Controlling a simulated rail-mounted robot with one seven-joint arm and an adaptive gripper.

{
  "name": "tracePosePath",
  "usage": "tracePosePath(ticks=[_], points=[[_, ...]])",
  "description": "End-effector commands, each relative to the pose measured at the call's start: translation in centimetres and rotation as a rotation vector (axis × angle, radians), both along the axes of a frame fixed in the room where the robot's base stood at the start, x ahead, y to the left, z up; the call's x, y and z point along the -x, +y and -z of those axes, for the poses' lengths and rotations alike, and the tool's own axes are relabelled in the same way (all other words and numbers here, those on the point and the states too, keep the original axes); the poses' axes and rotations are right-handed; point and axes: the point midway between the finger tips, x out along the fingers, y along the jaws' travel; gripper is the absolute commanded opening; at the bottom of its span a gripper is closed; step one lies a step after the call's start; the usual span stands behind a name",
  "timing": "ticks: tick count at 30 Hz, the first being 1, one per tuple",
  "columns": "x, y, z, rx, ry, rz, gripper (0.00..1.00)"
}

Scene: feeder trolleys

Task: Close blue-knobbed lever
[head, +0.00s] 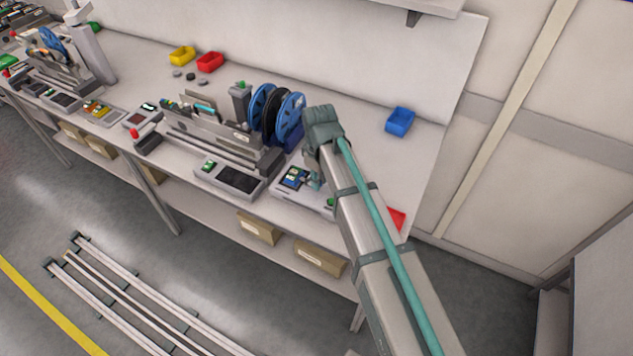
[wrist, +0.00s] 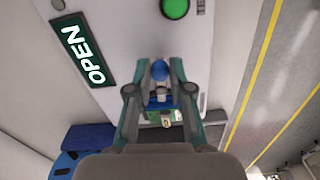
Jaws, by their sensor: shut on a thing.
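The blue knob (wrist: 161,70) of the lever sits between the fingertips of my gripper (wrist: 160,75) in the wrist view. The gripper is shut on the knob, with one finger on each side. Below the knob, a short pale lever part and a green piece show between the fingers; the rest of the lever is hidden. A dark green sign (wrist: 84,50) reading OPEN is on the white unit (wrist: 125,25). In the head view my gripper (head: 314,181) is low beside a small white unit (head: 285,194) at the bench's front edge; the knob is not discernible there.
A round green button (wrist: 175,8) is on the same unit. Blue reels (head: 290,112) stand behind my gripper, with a feeder trolley (head: 215,135) to the left.

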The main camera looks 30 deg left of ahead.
Motion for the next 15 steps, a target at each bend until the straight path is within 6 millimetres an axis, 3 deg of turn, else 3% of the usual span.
tracePosePath(ticks=[15], points=[[-0.64,0.11,-0.07,-0.002,-0.001,-0.141,0.00]])
